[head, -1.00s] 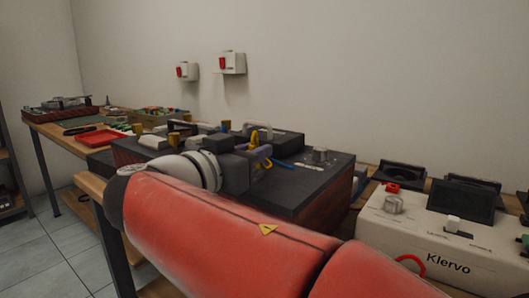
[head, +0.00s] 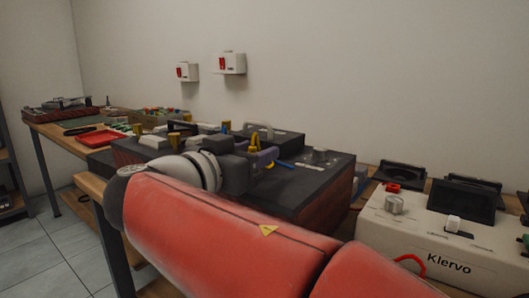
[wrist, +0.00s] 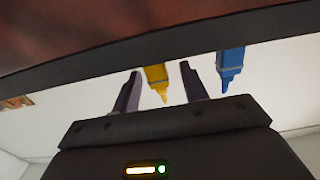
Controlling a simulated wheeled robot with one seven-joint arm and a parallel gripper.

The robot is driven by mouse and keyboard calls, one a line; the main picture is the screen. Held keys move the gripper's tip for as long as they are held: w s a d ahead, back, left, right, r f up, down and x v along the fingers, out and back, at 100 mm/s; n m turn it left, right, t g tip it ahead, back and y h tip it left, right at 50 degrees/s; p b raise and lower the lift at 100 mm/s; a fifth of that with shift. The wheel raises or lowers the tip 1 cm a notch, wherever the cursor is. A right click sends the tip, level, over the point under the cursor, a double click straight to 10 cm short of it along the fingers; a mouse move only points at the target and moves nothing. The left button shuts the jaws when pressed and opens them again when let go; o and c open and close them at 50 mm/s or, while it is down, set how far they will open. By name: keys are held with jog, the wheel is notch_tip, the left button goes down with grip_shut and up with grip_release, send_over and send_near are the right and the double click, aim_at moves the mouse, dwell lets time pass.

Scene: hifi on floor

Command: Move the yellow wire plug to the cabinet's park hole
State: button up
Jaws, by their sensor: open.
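My gripper (wrist: 160,90) is open, with a purple finger on either side of the yellow wire plug (wrist: 156,78). The plug's narrow tip points down in the wrist picture, and a gap shows beside at least the right finger. A blue plug (wrist: 230,68) is to the right, outside the fingers. In the head view my gripper (head: 262,160) is over the dark cabinet (head: 312,188). A bit of yellow shows by the fingers and a blue piece lies to their right. I cannot make out the park hole.
A white Klervo box (head: 445,240) with a knob and screen stands at right. A red tray (head: 102,140) and other items cover the bench at far left. Two white boxes hang on the wall. My red arm hides the cabinet's near side.

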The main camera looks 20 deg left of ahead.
jog(key=s+a+r+p, duration=0.1)
jog(key=s+a+r, duration=0.1)
jog(key=s+r, duration=0.3)
jog(key=shift+s+p, duration=0.35)
jog(key=shift+s, duration=0.9)
jog(key=shift+s+a, duration=0.1)
